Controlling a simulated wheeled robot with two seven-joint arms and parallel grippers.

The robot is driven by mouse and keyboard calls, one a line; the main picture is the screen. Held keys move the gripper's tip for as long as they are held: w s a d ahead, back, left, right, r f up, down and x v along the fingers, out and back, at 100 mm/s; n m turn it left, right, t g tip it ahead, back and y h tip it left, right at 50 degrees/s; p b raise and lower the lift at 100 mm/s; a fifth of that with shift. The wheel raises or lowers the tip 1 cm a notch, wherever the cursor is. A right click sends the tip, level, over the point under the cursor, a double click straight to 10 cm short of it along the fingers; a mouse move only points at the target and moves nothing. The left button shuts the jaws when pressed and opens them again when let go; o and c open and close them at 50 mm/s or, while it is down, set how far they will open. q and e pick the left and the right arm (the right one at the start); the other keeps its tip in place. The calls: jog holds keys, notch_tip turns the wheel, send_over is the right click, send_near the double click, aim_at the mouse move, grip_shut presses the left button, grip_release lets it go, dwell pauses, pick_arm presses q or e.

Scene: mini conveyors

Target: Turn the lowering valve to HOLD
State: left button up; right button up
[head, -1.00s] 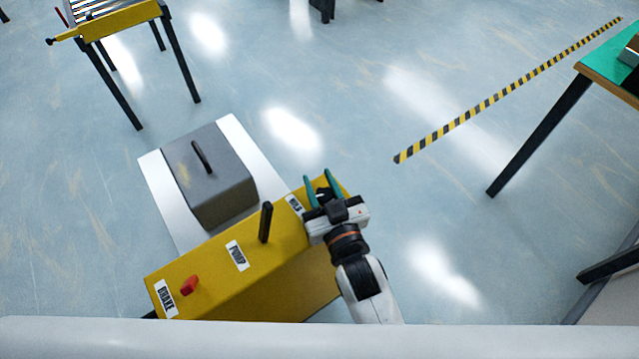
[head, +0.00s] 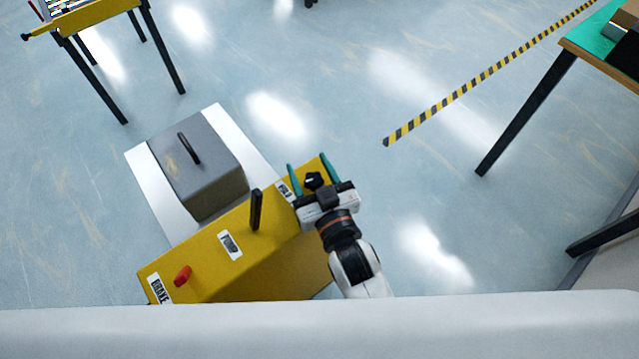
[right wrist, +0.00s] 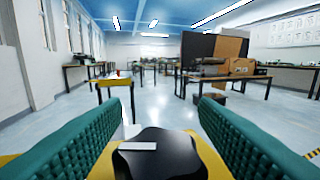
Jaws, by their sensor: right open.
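The lowering valve's black knob (head: 313,180) stands at the right end of the yellow control box (head: 210,255). My right gripper (head: 310,168) is open, with one teal finger on each side of the knob. In the right wrist view the knob (right wrist: 165,165) lies low between the two spread fingers (right wrist: 165,125), with visible gaps to both. A white mark (right wrist: 138,146) on its top runs crosswise, left of its middle. A small white label (head: 284,190) beside the knob is hard to read. My left gripper is not in view.
The box also carries a black lever (head: 256,210), a PUMP label (head: 230,245) and a red knob (head: 182,275) by a BRAKE label. A grey block (head: 200,170) with a handle sits on a white plate behind. Floor to the right is open up to the table (head: 570,47).

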jog(key=v, duration=1.1)
jog(key=shift+s+b, duration=0.25)
jog(key=shift+b, duration=0.1)
jog(key=shift+r, duration=0.1)
jog(key=w+d+n+g+y, duration=0.45)
jog(key=n+g+y, duration=0.25)
jog(key=y, duration=0.2)
jog(key=x, duration=0.3)
jog(key=b+x, duration=0.1)
jog(key=x, duration=0.3)
jog(key=b+x, duration=0.1)
jog(key=x, duration=0.3)
jog(key=shift+s+a+f, duration=0.1)
jog(key=shift+f, duration=0.2)
